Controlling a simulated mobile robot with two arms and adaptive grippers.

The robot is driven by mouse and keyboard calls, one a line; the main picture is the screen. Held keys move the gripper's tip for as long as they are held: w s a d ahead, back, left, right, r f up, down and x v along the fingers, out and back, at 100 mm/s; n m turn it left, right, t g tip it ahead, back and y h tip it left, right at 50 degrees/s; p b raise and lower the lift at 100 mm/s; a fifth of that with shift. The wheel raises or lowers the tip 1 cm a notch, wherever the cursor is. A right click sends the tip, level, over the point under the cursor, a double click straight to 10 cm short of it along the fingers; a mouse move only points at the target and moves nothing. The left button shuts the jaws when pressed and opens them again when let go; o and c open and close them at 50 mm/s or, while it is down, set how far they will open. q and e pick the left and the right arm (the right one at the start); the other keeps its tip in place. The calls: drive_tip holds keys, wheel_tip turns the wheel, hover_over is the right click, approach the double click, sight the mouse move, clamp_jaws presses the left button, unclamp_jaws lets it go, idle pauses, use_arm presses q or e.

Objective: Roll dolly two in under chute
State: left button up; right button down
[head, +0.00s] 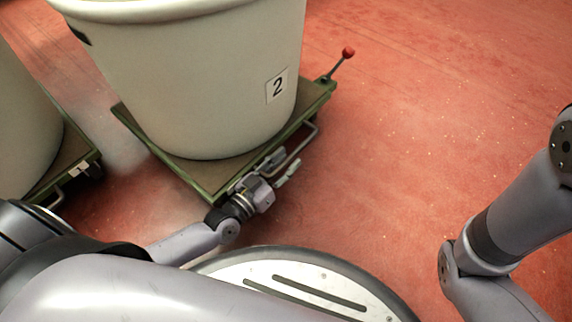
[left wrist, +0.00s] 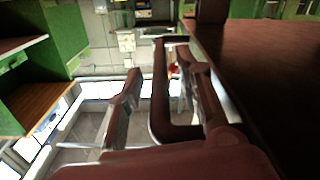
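Dolly two is a green-framed dolly (head: 205,181) with a brown deck, carrying a large cream tub (head: 200,90) marked 2. A lever with a red knob (head: 348,53) rises at its far right corner. A bar handle (head: 302,147) runs along its near side; it also shows in the left wrist view (left wrist: 160,90). My left gripper (head: 281,166) is at this handle. In the left wrist view its fingers (left wrist: 160,98) are apart, with the handle bar between them and a gap beside it. My right gripper is out of view. No chute is recognisable.
Another dolly (head: 75,160) with a cream tub (head: 22,130) stands at the left, separated from dolly two by a strip of floor. The red floor (head: 440,90) is clear at the right. Green shelving (left wrist: 65,35) shows in the left wrist view.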

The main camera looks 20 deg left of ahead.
use_arm(q)
drive_tip(key=shift+w+d, duration=0.1)
drive_tip(key=shift+w, duration=0.15)
clamp_jaws()
idle(0.3)
idle(0.4)
